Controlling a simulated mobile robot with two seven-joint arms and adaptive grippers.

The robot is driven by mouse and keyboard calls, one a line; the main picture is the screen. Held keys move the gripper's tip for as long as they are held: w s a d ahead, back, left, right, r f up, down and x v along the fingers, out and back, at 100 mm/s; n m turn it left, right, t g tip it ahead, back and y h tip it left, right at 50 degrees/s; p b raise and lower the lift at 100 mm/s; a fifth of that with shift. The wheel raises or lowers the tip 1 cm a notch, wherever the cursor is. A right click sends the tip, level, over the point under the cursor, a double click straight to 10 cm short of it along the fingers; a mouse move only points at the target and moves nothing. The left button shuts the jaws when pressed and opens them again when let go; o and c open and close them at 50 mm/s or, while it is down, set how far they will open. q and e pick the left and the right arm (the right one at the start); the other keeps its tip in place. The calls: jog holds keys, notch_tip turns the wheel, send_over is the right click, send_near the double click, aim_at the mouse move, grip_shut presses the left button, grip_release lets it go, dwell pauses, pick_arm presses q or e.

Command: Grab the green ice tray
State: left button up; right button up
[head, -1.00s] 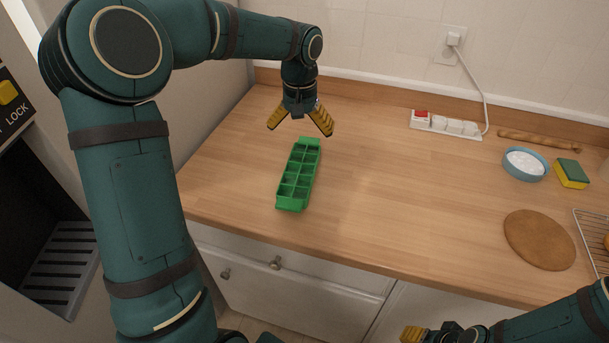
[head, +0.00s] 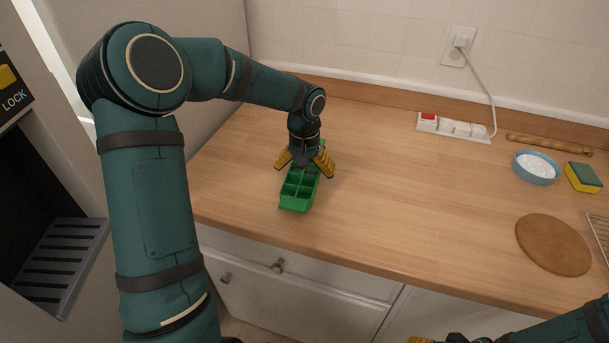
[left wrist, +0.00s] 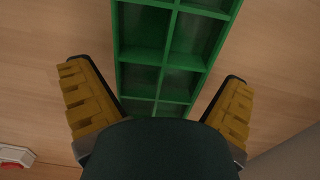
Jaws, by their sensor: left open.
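The green ice tray (head: 297,205) lies on the wooden counter near its front edge, its long side running away from me. My left gripper (head: 304,166) is open over the far half of the tray, with one yellow finger to each side, and hides part of it. In the left wrist view the tray (left wrist: 173,50) passes between the two spread fingers of the left gripper (left wrist: 160,103), with a gap on both sides. The tray's compartments look empty. My right gripper (head: 432,339) shows only partly at the bottom edge of the head view.
The counter (head: 420,190) is clear around the tray. To the right are a round brown board (head: 553,244), a blue bowl (head: 535,168), a sponge (head: 583,178) and a rolling pin (head: 548,145). A power strip (head: 455,128) lies by the wall.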

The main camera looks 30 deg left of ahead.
pick_arm(q)
jog(key=shift+f, duration=0.6)
jog(key=shift+r, duration=0.1)
jog(key=c, duration=1.1)
jog(key=shift+c, duration=0.2)
jog(key=shift+r, duration=0.1)
